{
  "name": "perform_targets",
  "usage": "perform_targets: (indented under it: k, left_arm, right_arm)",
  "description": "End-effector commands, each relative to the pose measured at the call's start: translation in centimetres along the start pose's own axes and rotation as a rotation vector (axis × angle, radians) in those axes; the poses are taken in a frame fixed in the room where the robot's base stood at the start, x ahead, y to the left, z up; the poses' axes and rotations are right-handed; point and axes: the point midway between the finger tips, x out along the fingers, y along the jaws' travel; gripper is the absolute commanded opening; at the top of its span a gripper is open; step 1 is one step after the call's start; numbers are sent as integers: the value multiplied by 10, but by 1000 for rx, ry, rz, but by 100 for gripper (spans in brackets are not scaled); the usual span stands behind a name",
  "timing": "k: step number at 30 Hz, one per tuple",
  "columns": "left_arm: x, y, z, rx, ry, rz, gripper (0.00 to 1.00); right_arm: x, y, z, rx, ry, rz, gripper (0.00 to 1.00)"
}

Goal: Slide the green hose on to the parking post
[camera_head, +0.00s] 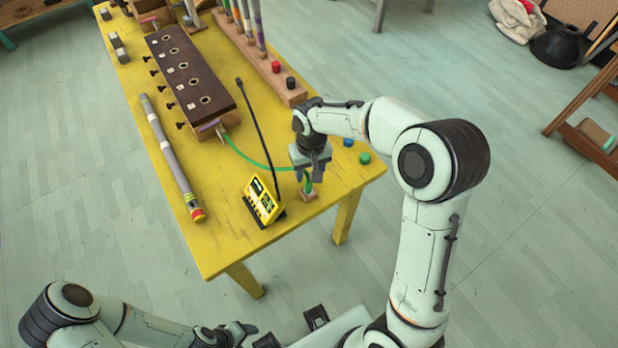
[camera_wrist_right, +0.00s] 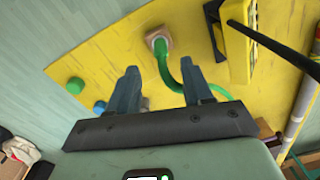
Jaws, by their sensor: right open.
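The green hose (camera_head: 248,160) runs from the end of the dark wooden box across the table to the small wooden parking post block (camera_head: 310,195). In the right wrist view, the hose end (camera_wrist_right: 162,55) stands at the middle of the pale square block (camera_wrist_right: 150,37) and seems seated there; the post itself is hidden. My right gripper (camera_head: 309,175) is just above the block. Its fingers (camera_wrist_right: 158,78) are open, with nothing gripped between them, and the hose bends past the right finger. My left gripper (camera_head: 238,334) is low at the front, away from the table; its jaws are unclear.
A yellow device (camera_head: 262,200) with a thin black stalk stands left of the block. Green (camera_head: 365,158) and blue (camera_head: 348,142) caps lie to the right. The dark box (camera_head: 190,80), a grey tube (camera_head: 170,150) and a wooden rack (camera_head: 262,62) fill the table further back.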

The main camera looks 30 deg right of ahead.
Motion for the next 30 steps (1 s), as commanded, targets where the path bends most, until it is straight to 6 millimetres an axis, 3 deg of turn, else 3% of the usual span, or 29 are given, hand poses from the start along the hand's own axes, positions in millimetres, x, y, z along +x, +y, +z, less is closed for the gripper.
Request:
perform_targets:
  k: [1, 6, 12, 30]
  left_arm:
    - [-2, 1, -1, 1, 1, 0, 62]
    - [-6, 3, -2, 1, 4, 1, 62]
    - [-8, 4, -3, 2, 5, 2, 62]
    - [-8, 4, -3, 2, 5, 2, 62]
  right_arm:
    - [-15, 0, -2, 0, 7, -2, 50]
    - [-48, -1, -1, -1, 5, -1, 50]
    - [-68, 0, -1, -1, 1, -1, 50]
    - [-71, 0, 0, 0, -1, 0, 50]
